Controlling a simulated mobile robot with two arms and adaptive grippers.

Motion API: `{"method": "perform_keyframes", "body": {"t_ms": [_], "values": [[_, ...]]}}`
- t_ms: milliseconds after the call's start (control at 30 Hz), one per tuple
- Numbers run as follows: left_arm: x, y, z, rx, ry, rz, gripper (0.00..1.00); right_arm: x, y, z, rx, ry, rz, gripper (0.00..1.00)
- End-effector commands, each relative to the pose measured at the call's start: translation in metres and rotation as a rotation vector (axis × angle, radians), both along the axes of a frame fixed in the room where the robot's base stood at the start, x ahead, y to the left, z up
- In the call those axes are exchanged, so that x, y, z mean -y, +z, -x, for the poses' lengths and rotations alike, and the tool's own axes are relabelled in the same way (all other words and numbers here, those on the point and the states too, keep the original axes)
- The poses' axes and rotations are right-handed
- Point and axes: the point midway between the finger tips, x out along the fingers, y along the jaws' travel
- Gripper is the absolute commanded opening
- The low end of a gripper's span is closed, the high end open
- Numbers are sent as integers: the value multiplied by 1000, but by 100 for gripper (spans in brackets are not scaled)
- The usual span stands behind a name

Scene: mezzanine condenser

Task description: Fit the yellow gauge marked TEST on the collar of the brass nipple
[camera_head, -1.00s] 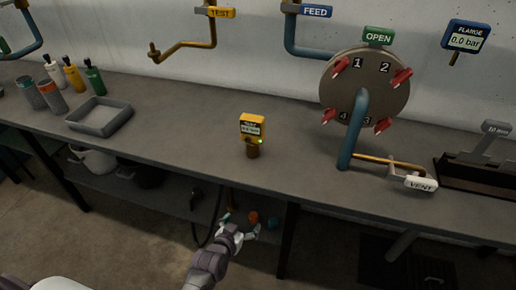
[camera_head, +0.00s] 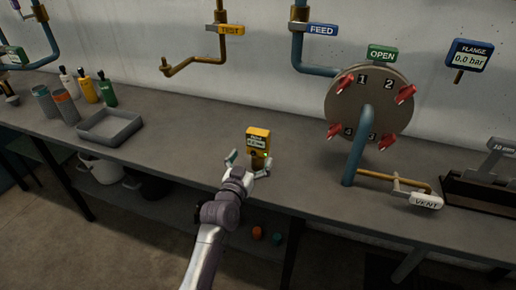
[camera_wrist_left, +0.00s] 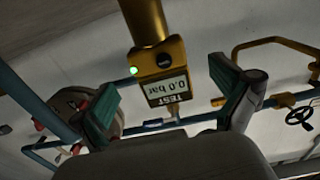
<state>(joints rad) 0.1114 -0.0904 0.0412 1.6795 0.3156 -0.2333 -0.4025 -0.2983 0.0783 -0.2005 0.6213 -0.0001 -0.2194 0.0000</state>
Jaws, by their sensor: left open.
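The yellow gauge (camera_head: 258,137), marked TEST and reading 0.0 bar, stands upright on the bench on its brass stem. In the left wrist view the gauge (camera_wrist_left: 165,75) appears upside down, with a green light lit. My left gripper (camera_head: 248,162) is open, at the gauge's near side. In the left wrist view its green-padded fingers stand on either side of the gauge, with gaps between. The brass pipe under the TEST tag (camera_head: 231,29) comes down the wall and bends left to a short upturned brass nipple (camera_head: 165,66). My right gripper is not in view.
A grey tray (camera_head: 108,137) and several bottles are to the left. A round flange (camera_head: 395,105) with red clamps and a blue pipe stands to the right, beside a VENT valve (camera_head: 426,201). The bench between tray and gauge is clear.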

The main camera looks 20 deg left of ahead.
Motion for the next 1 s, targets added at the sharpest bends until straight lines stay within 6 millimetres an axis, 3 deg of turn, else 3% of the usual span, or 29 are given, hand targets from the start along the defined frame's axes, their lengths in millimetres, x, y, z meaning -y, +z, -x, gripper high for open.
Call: {"method": "perform_keyframes", "body": {"t_ms": [400,700,1000], "values": [[2,2,-50,-1,0,2,100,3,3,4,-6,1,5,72],[2,1,-53,-2,0,0,98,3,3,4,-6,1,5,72],[2,1,-53,-2,0,0,48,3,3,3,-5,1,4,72]]}}
